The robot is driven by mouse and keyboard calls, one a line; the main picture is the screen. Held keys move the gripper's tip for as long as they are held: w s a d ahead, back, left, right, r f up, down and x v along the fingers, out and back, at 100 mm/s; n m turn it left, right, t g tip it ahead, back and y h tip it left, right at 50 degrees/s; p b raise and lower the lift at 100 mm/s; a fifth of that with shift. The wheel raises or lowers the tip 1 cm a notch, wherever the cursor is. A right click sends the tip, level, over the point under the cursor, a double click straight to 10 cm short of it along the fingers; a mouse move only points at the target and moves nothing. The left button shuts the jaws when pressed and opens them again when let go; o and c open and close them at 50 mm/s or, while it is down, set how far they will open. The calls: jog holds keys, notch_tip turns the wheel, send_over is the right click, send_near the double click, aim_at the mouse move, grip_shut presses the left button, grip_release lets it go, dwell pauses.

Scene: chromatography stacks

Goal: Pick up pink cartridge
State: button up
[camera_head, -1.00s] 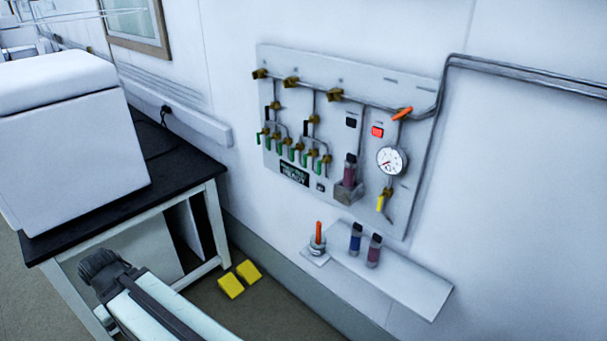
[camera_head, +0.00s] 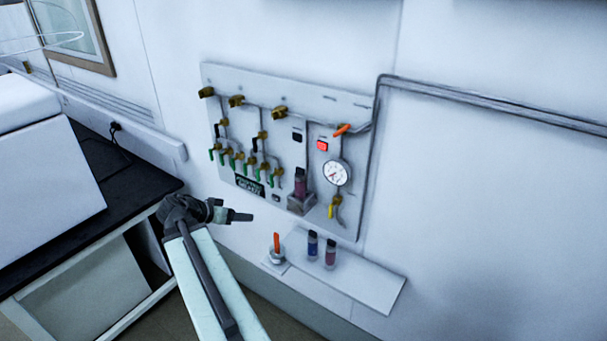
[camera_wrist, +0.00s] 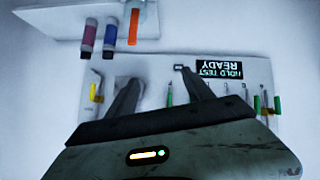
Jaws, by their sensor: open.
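A pink cartridge (camera_head: 330,254) with a dark cap stands upright on the wall shelf (camera_head: 372,285), just right of a blue cartridge (camera_head: 312,245). Another pinkish, dark-capped cartridge (camera_head: 300,184) sits in a holder (camera_head: 301,204) on the wall panel. My gripper (camera_head: 245,215) is left of the shelf, apart from the cartridges. In the wrist view the scene is upside down; the shelf's pink cartridge (camera_wrist: 88,38) and blue cartridge (camera_wrist: 110,38) are at upper left, beyond my open, empty fingers (camera_wrist: 160,82). I cannot make out the panel cartridge there.
The wall panel (camera_head: 225,82) carries valves with green handles, a gauge (camera_head: 336,173) and a lit red button (camera_head: 322,146). An orange-handled fixture (camera_head: 277,250) stands left of the cartridges. The shelf's right part is bare. A black-topped bench (camera_head: 60,225) is at left.

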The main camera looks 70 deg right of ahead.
aim_at(296, 184)
jog(key=s+d+r+m+g, duration=0.1)
jog(key=s+d+r, duration=0.1)
jog(key=s+d, duration=0.1)
jog(key=s+d+r+m+g+h+p, duration=0.1)
jog(key=s+d+r+m, duration=0.1)
jog(key=s+d+r, duration=0.1)
jog(key=s+d+r+m+g+h, duration=0.1)
jog(key=s+d+r+m, duration=0.1)
jog(key=s, duration=0.4)
jog(key=shift+s+d+r, duration=0.1)
jog(key=shift+d+r, duration=0.25)
jog(key=shift+d, duration=0.25)
jog(key=shift+s+d+r, duration=0.1)
jog(key=shift+d+r, duration=0.2)
jog(key=shift+d, duration=0.25)
jog(key=shift+b+x, duration=0.4)
jog(key=shift+x, duration=0.7)
jog(key=b+x, duration=0.1)
jog(key=x, duration=0.1)
jog(key=b+x, duration=0.1)
jog(key=x, duration=0.2)
jog(key=shift+d+f, duration=0.25)
jog(key=shift+f, duration=0.1)
jog(key=shift+r, duration=0.1)
grip_shut()
